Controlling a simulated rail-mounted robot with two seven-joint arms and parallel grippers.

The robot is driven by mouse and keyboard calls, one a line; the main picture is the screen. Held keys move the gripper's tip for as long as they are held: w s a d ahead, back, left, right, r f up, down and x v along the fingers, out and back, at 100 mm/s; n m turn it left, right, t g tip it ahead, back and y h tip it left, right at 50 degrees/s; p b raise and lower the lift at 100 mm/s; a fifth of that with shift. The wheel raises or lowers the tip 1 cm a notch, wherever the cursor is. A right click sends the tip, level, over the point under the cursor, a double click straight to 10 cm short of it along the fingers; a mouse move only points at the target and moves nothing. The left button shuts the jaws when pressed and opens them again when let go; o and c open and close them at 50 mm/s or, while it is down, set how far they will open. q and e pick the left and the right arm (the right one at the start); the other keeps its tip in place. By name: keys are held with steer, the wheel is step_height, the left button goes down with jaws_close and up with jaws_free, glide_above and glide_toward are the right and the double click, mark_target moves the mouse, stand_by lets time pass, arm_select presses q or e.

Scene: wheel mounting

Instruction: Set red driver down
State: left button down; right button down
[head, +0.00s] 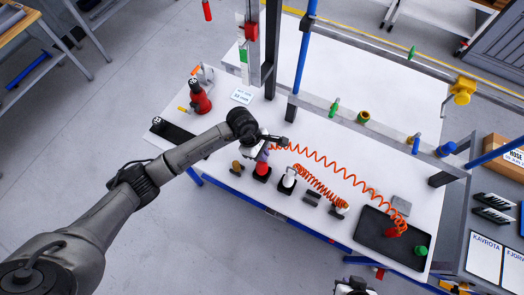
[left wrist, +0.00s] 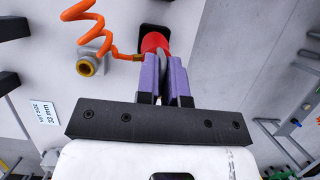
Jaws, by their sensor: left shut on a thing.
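The red driver (head: 262,169) stands at a dark holder near the front edge of the white table. Its red body also shows in the left wrist view (left wrist: 153,41), with a black base behind it and an orange coiled hose (left wrist: 97,20) at its side. My left gripper (head: 264,153) is shut on the driver, its purple fingers (left wrist: 166,80) on either side of it. The fingers hide part of the driver, and I cannot tell if it rests fully in the holder. My right gripper (head: 352,287) is only partly in view at the bottom edge.
A white driver (head: 288,180) with its own orange hose stands close on the right. A black tray (head: 374,238) lies further right. A red bottle-shaped tool (head: 200,98) and a nut-size sign (head: 242,96) are at the back left. A frame with blue posts (head: 305,50) rises behind.

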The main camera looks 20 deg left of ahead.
arm_select(q)
steer(key=shift+r, duration=0.1)
steer(key=c, duration=1.2)
jaws_free()
steer(key=shift+c, duration=0.2)
steer(key=b+v, duration=0.2)
steer(key=v, duration=1)
